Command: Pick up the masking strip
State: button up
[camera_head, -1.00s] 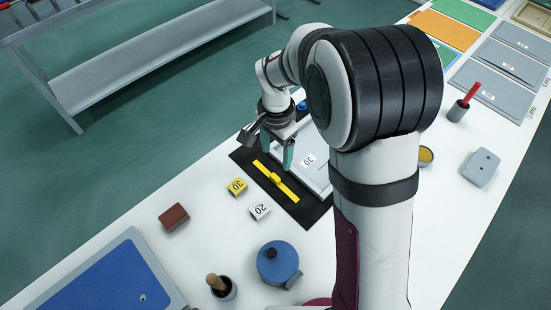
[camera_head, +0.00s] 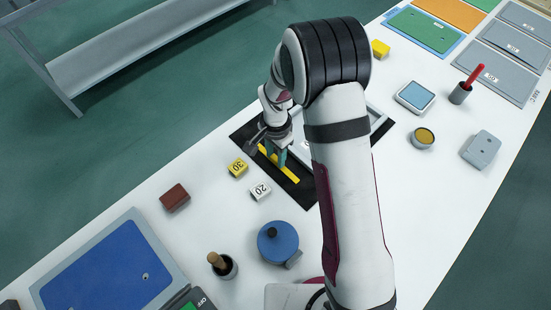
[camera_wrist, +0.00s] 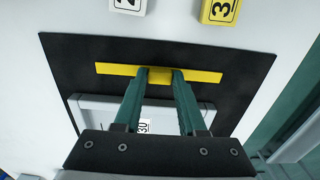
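The yellow masking strip (camera_wrist: 205,76) lies on a black mat (camera_wrist: 255,72), with a raised tab at its middle. In the head view the strip (camera_head: 291,174) is partly covered by my gripper. My gripper (camera_wrist: 160,74) is over the middle of the strip, its two green fingers apart, one on each side of the raised tab. In the head view my gripper (camera_head: 276,160) points down at the strip. I cannot tell whether the fingertips touch the tab.
A grey panel marked 30 (camera_wrist: 80,103) lies on the mat beside the strip. A yellow block (camera_head: 238,168) and a white block marked 20 (camera_head: 260,190) stand just off the mat. A blue round container (camera_head: 277,243) and a brown block (camera_head: 174,197) are nearer.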

aim_at(276, 158)
grip_shut()
jog(key=shift+r, duration=0.25)
notch_tip(276, 158, up, 4)
jog(key=shift+d, duration=0.1)
jog(key=s+d+r, duration=0.3)
jog(key=d+r, duration=0.3)
jog(key=d, duration=0.4)
jog(key=w+d+f+m, duration=0.1)
jog(key=w+d+m, duration=0.2)
jog(key=w+m, duration=0.3)
jog(key=w+d+f+m, duration=0.1)
jog(key=w+d+m, duration=0.3)
jog(key=w+m, duration=0.3)
jog(key=m, duration=0.5)
jog(key=shift+w+d, duration=0.15)
jog(key=shift+f, duration=0.1)
